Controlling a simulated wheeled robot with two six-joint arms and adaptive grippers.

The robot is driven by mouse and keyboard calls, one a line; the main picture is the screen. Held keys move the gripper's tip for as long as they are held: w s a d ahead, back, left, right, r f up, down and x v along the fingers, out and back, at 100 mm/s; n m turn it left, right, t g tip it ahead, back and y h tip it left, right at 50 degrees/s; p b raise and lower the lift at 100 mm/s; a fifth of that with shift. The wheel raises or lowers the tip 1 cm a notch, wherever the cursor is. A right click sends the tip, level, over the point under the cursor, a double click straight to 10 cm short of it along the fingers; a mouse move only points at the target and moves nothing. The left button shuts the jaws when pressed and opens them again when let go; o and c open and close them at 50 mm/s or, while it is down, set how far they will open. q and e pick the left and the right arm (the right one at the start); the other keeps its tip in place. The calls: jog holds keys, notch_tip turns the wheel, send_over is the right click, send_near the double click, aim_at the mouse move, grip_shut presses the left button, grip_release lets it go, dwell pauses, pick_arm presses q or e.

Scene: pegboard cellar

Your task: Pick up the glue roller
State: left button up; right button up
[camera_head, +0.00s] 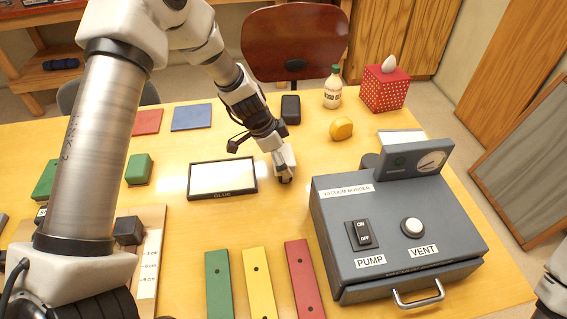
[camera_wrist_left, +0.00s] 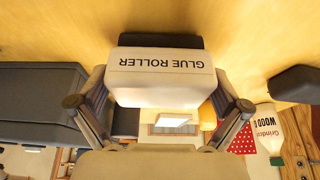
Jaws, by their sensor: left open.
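The glue roller (camera_wrist_left: 160,78) is a white block with black "GLUE ROLLER" lettering, upside down in the left wrist view, with a dark part behind it. In the head view its white body (camera_head: 288,158) shows beside the gripper, partly hidden by it. My left gripper (camera_head: 283,174) is low over the table, right of the glue tray. Its fingers (camera_wrist_left: 160,90) are open, one on either side of the roller. I cannot tell whether they touch it.
The glue tray (camera_head: 222,180) lies left of the gripper; the grey vacuum bonder (camera_head: 395,235) stands close on the right. Behind are a black block (camera_head: 290,109), a yellow object (camera_head: 341,128), a bottle (camera_head: 333,88) and a red dotted box (camera_head: 385,90). Coloured strips (camera_head: 260,285) lie in front.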

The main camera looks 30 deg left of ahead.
aim_at(283, 154)
pick_arm(q)
jog(key=c, duration=1.1)
notch_tip(283, 154, up, 10)
jog(key=shift+r, duration=0.1)
jog(key=o, duration=0.8)
jog(key=shift+a, duration=0.1)
jog(key=c, duration=0.4)
jog(key=shift+c, duration=0.2)
